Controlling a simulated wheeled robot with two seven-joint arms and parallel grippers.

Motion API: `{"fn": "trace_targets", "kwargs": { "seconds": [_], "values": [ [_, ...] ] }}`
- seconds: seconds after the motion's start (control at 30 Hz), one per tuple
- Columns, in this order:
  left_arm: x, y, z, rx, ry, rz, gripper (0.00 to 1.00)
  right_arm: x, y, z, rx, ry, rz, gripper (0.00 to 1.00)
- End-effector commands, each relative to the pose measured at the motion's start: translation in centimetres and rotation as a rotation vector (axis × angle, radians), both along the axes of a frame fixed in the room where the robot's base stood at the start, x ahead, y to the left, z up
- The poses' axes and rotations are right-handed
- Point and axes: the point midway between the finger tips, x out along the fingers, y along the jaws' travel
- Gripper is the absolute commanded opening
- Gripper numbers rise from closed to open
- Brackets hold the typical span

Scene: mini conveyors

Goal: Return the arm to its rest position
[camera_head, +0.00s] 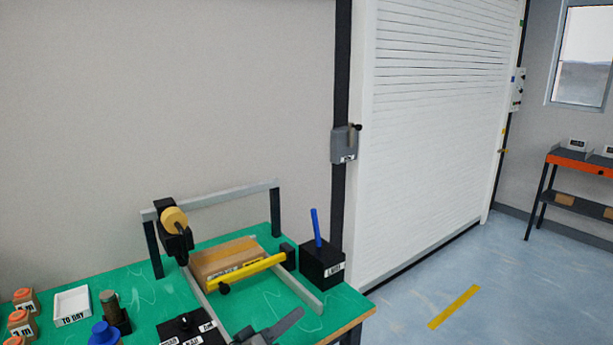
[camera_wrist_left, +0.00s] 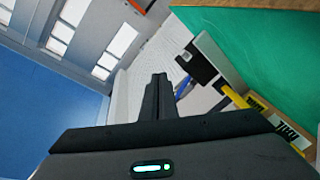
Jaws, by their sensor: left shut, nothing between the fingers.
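My left gripper (camera_head: 297,314) shows at the bottom of the head view, over the front part of the green-topped table (camera_head: 262,310). Its dark fingers are together and empty, as the left wrist view (camera_wrist_left: 158,82) also shows. Only a short part of it is in the head view. My right gripper is in neither view.
A brown box (camera_head: 225,256) lies behind a yellow bar (camera_head: 255,268) within a grey frame (camera_head: 235,193). A black block with a blue stick (camera_head: 316,230) stands to the right. A white tray (camera_head: 72,306) and small orange-brown blocks (camera_head: 22,323) are at left.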

Motion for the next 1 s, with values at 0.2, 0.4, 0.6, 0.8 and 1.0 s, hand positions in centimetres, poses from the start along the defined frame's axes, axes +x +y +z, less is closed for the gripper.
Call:
{"fn": "trace_targets", "kwargs": {
  "seconds": [0.2, 0.4, 0.6, 0.8, 1.0],
  "values": [
    [-6.5, 0.8, -6.9, 0.216, 0.078, -0.022, 0.0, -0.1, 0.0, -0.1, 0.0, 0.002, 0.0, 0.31],
    [-15.4, 3.9, -14.3, 0.5, 0.203, -0.038, 0.0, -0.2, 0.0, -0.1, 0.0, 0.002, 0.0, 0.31],
    [-25.2, 9.0, -19.7, 0.773, 0.372, -0.054, 0.0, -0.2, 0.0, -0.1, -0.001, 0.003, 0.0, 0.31],
    [-32.2, 13.2, -21.8, 0.946, 0.508, -0.066, 0.0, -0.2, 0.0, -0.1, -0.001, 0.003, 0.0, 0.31],
    [-36.9, 16.0, -22.4, 1.047, 0.604, -0.074, 0.0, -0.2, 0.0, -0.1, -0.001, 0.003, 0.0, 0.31]
  ]
}}
